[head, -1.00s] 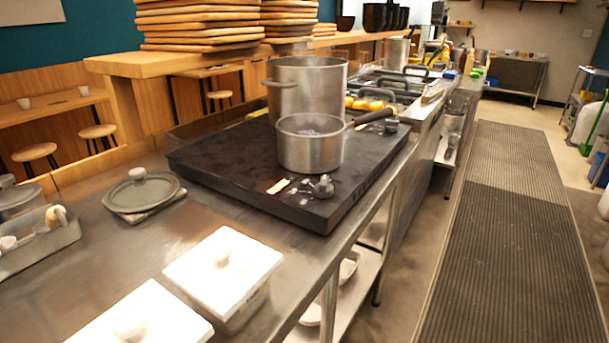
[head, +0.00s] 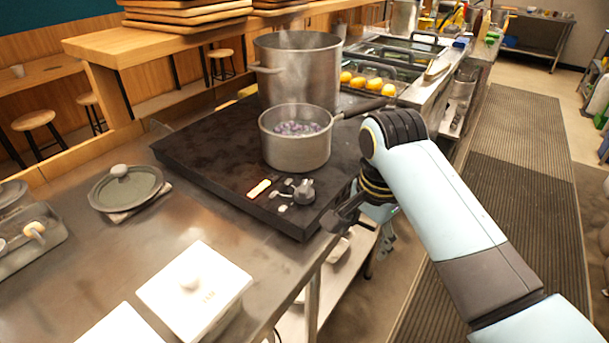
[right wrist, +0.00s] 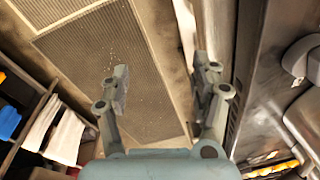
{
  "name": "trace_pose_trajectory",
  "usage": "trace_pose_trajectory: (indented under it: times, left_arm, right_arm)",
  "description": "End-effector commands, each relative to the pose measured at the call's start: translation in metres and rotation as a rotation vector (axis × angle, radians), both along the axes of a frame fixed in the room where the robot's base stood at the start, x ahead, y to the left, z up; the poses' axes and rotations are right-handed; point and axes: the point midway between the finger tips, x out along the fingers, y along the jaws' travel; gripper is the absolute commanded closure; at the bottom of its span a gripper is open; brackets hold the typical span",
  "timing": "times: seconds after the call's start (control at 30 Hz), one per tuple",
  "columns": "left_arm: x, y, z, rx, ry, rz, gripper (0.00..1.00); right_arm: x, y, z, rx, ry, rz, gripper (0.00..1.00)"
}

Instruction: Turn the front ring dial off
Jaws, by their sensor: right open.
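The dark stove top (head: 215,160) stands on the steel counter. Near its front corner is a grey metal dial (head: 303,191), with a small lever-like part and pale marks beside it; its exact setting is too small to tell. My right gripper (head: 360,226) is just right of the dial, beyond the stove's edge and apart from it. In the right wrist view the gripper (right wrist: 162,78) has its two fingers spread, with nothing between them but floor mat behind. My left gripper is not in view.
A small steel pot (head: 296,150) with purple beans stands just behind the dial, its handle reaching right near my arm. A large steaming pot (head: 297,75) is behind it. White lidded containers (head: 194,287) and a grey lidded dish (head: 125,188) stand left.

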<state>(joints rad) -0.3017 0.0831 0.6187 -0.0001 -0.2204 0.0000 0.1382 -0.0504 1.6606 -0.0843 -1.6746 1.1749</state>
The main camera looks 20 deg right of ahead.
Motion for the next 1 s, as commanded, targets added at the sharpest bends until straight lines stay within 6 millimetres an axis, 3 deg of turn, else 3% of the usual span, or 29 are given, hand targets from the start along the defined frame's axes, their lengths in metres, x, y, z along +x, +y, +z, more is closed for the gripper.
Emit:
trace_pose_trajectory:
  times: [0.03,0.2,0.33,0.5,0.67,1.0]
  left_arm:
    - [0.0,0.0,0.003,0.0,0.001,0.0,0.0]
    - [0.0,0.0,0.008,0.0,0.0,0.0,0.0]
    - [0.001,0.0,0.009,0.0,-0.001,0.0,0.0]
    - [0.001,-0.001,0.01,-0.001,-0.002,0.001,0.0]
    - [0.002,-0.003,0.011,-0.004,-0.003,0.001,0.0]
    - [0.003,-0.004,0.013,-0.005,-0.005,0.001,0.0]
  right_arm:
    - [0.023,0.01,0.019,0.023,0.003,-0.102,0.37]
    - [0.081,0.043,0.08,0.077,0.052,-0.503,0.37]
    - [0.107,0.061,0.119,0.088,0.081,-0.724,0.37]
    - [0.121,0.074,0.146,0.086,0.096,-0.874,0.37]
    - [0.123,0.075,0.138,0.083,0.101,-0.904,0.37]
    - [0.122,0.075,0.072,0.084,0.1,-0.901,0.37]
